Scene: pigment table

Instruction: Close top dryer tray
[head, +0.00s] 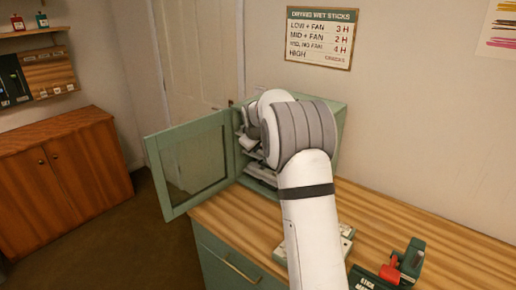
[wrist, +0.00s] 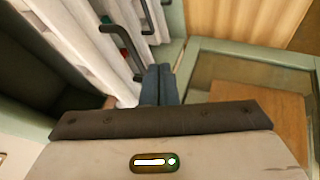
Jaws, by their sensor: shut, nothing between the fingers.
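The dryer (head: 341,122) is a green cabinet on the counter, with its glazed door (head: 162,180) swung open to the left. White trays (head: 250,140) show in its opening, partly hidden by my arm. In the wrist view, white tray fronts (wrist: 88,45) with dark bar handles (wrist: 122,42) are close up on the left. Which one is the top tray, and how far it is out, I cannot tell. My gripper (wrist: 158,72) is shut and empty, its blue-grey fingers together beside the tray fronts and the nearest handle. I cannot tell whether they touch. In the head view the fingers are hidden.
The open door's frame (wrist: 240,46) is close to the right of my fingers in the wrist view. The wooden counter (head: 420,215) carries a green and red device (head: 400,265) at front right and a pale box (head: 346,237) beside my arm.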

